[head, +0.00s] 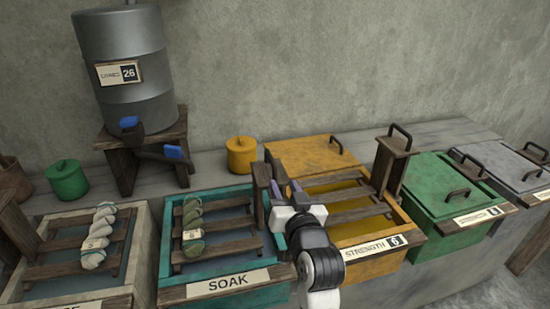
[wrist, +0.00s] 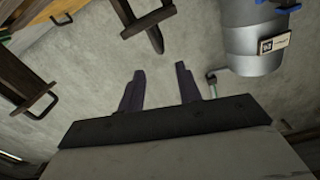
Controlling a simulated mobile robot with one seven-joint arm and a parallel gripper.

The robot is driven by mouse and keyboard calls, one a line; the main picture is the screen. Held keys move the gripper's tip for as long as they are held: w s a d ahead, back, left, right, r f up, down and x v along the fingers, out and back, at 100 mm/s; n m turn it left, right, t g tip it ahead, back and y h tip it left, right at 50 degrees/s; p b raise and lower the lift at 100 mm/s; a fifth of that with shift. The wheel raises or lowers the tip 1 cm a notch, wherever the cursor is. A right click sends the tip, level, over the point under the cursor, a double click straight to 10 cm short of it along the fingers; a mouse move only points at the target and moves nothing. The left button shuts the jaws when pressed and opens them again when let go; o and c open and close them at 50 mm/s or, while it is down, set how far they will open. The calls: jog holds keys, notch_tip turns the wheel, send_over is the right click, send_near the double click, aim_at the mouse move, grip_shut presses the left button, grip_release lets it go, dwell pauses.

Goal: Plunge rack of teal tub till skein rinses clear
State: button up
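The teal tub (head: 166,255) stands at front centre in the head view, with a SOAK label (head: 228,282) on its front. Its slatted wooden rack (head: 232,225) sits in the tub, with an upright wooden post (head: 262,190) at the right side. A twisted green skein (head: 193,228) with a small tag lies over the rack's left part. My gripper (head: 286,188) is just right of that post, over the yellow tub's left edge; contact cannot be told. In the wrist view my gripper (wrist: 160,69) has its two dark fingers apart, with nothing between them.
A yellow tub (head: 408,226) labelled STRENGTH is at right, then a lidded green tub (head: 440,178) and a grey one (head: 500,170). A pale tub (head: 140,270) with a cream skein (head: 98,235) is at left. A grey cistern (head: 120,60) on a stool stands behind.

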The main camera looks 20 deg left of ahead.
jog(key=p, duration=0.3)
send_near(267, 149)
jog(key=x, duration=0.5)
jog(key=shift+w+a+f, duration=0.1)
jog(key=shift+w+f, duration=0.1)
jog(key=shift+f, duration=0.1)
grip_shut()
